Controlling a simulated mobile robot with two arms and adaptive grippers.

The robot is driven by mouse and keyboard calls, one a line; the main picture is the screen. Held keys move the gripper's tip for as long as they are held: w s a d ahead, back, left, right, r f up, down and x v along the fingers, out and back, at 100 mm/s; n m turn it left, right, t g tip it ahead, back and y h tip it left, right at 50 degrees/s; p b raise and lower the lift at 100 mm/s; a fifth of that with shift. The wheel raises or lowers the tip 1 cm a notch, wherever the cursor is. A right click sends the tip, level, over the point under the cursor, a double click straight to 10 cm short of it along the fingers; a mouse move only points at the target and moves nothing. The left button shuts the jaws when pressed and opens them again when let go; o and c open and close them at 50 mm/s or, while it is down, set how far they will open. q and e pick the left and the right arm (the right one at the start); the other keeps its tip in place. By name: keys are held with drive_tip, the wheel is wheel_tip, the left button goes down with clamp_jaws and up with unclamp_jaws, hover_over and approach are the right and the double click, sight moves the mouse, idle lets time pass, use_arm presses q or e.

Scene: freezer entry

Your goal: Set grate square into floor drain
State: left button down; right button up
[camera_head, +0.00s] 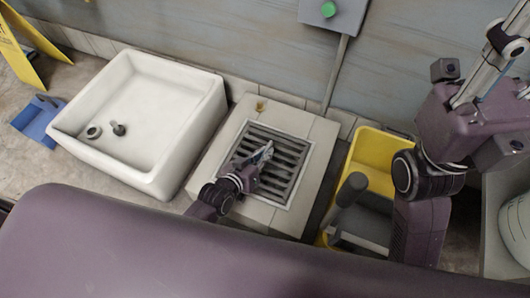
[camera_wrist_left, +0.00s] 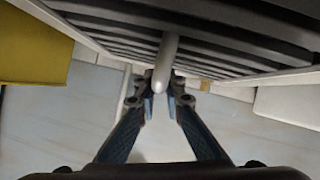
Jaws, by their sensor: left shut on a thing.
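The grate (camera_head: 285,185), with dark parallel slats, shows in the head view at the drain's square opening, inside a pale frame (camera_head: 292,207) in the tiled block. Its slats (camera_wrist_left: 235,48) fill the top of the left wrist view. I cannot tell whether it sits flush. My left gripper (camera_head: 266,152) is over the grate's upper middle, shut on a pale rounded handle (camera_wrist_left: 166,62) that stands out from the slats. The gripper and wrist hide the grate's left part. The drain's inside is hidden. My right arm stands at the right; its gripper is not in view.
A white basin (camera_head: 150,165) stands left of the block, with two small fittings inside. A yellow bucket (camera_head: 375,150) stands to the right. A blue object (camera_head: 38,120) and a yellow sign (camera_head: 14,55) are at the far left. A panel wall runs behind.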

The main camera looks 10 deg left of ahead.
use_arm(q)
drive_tip(key=c, duration=2)
unclamp_jaws()
drive_tip(key=shift+r, duration=0.15)
drive_tip(key=shift+c, duration=0.2)
drive_tip(key=shift+o, duration=0.4)
drive_tip(key=shift+s+f, duration=0.1)
drive_tip(key=shift+f, duration=0.2)
drive_tip(key=v, duration=1.2)
drive_tip(key=shift+r, duration=0.2)
